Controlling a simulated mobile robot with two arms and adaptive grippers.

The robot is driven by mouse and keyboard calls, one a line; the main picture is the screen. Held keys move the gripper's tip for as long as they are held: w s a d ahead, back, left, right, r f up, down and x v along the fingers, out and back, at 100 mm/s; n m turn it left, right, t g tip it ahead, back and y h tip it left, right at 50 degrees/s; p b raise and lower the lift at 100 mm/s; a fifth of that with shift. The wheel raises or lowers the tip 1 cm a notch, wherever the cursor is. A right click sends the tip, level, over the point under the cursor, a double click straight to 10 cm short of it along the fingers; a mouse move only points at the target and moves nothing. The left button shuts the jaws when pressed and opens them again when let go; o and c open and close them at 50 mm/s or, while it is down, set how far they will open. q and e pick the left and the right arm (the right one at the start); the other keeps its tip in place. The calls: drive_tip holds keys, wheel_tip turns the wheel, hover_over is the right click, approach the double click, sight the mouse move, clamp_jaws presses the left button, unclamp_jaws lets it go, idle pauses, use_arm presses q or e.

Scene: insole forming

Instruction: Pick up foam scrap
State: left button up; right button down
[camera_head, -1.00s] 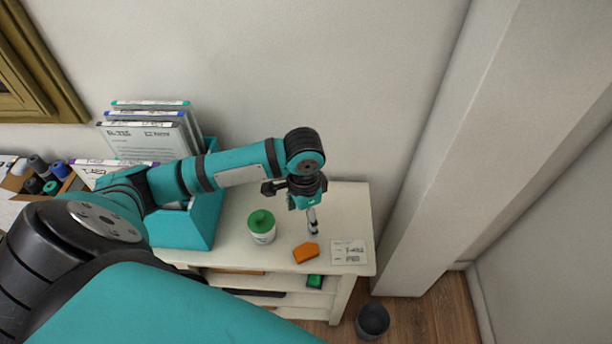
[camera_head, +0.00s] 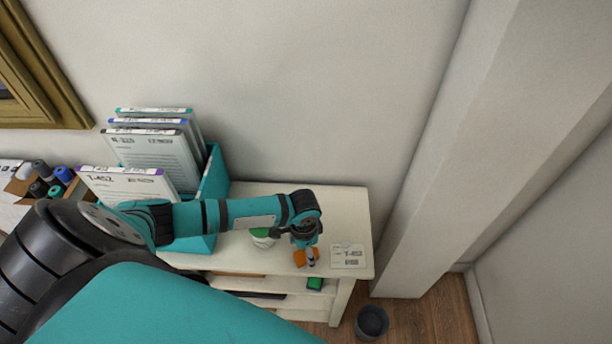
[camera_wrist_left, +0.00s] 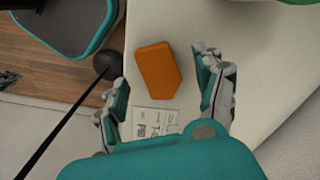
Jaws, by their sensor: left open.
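The foam scrap is an orange wedge-ended block (camera_head: 300,258) lying on the white shelf top near its front edge. In the left wrist view the foam scrap (camera_wrist_left: 158,70) lies ahead of the fingers, between their lines. My left gripper (camera_head: 310,258) is over the scrap in the head view and hides part of it. The left wrist view shows my left gripper (camera_wrist_left: 165,85) open, its two fingers apart and nothing between them held. Whether a finger touches the scrap I cannot tell. My right gripper is not in view.
A white label card (camera_head: 347,256) lies right of the scrap. A green-lidded jar (camera_head: 262,240) stands to its left, partly behind my arm. A teal file box (camera_head: 215,178) with binders stands farther left. A dark bin (camera_head: 371,321) is on the floor.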

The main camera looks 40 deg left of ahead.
use_arm(q)
drive_tip(key=shift+f, duration=1.05)
drive_tip(key=c, duration=0.8)
drive_tip(key=shift+c, duration=0.2)
drive_tip(key=shift+r, duration=0.15)
